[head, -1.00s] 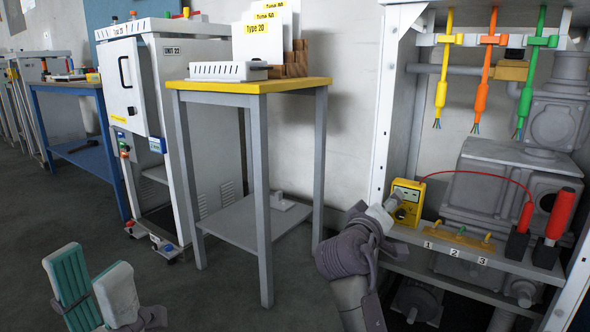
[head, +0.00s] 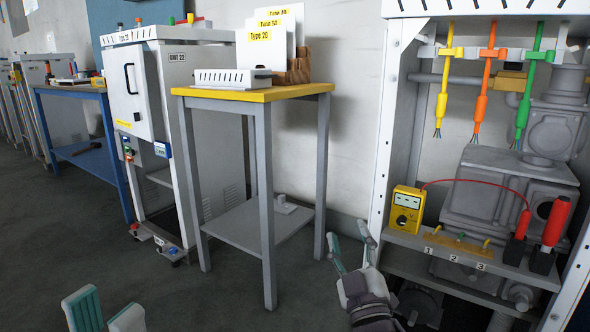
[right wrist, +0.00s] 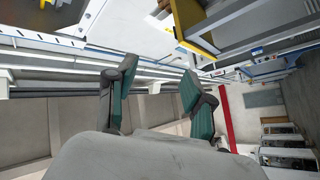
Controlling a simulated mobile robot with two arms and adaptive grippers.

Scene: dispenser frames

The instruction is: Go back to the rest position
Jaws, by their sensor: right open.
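My right gripper (head: 354,252) is in the lower right of the head view, in front of the open white cabinet's left post. Its green-padded fingers are apart with nothing between them; they also show spread and empty in the right wrist view (right wrist: 156,95). My left gripper (head: 104,312) shows at the bottom left of the head view, cut off by the lower edge. Its two fingertips stand apart with a gap between them, and no object shows there.
A yellow multimeter (head: 406,208) stands on the cabinet shelf, left of numbered terminals (head: 458,243) and red-handled probes (head: 555,222). Yellow, orange and green cables (head: 481,100) hang above. A yellow-topped table (head: 252,95) and Unit 22 cabinet (head: 210,130) stand left. Floor (head: 190,300) between grippers is clear.

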